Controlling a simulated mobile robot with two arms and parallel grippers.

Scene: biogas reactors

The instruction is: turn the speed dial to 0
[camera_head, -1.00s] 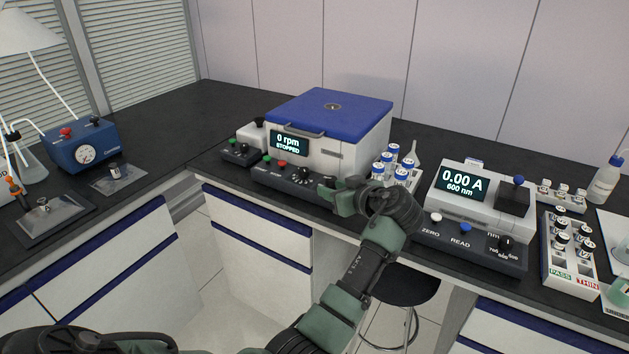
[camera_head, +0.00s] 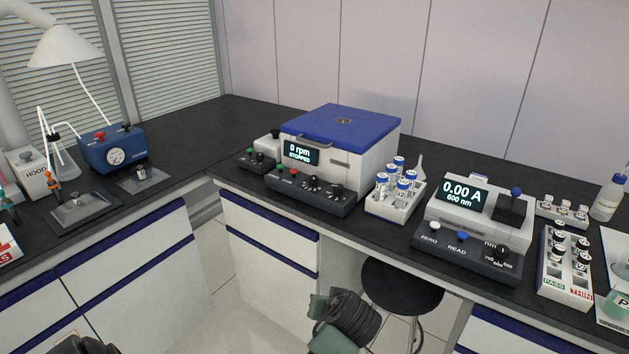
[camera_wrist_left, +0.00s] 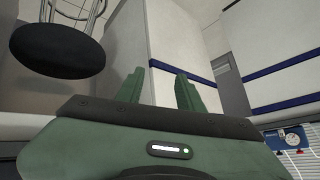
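The centrifuge (camera_head: 368,150) has a shut blue lid, and its display (camera_head: 300,153) reads 0 rpm, STOPPED. Its front panel carries a green button, a red button and two black dials, a left dial (camera_head: 312,182) and a right dial (camera_head: 337,190). The dial labels and pointer settings are too small to read. In the head view my left arm's end is low in front of the bench, clear of the panel. In the left wrist view my left gripper (camera_wrist_left: 159,82) is open and empty, its two green fingers apart. My right gripper is not in view.
A vial rack (camera_head: 393,207) stands just right of the centrifuge, then the photometer (camera_head: 466,262). A small control box (camera_head: 257,162) is at its left. A black stool (camera_head: 403,287) stands below the bench edge, right of my left arm.

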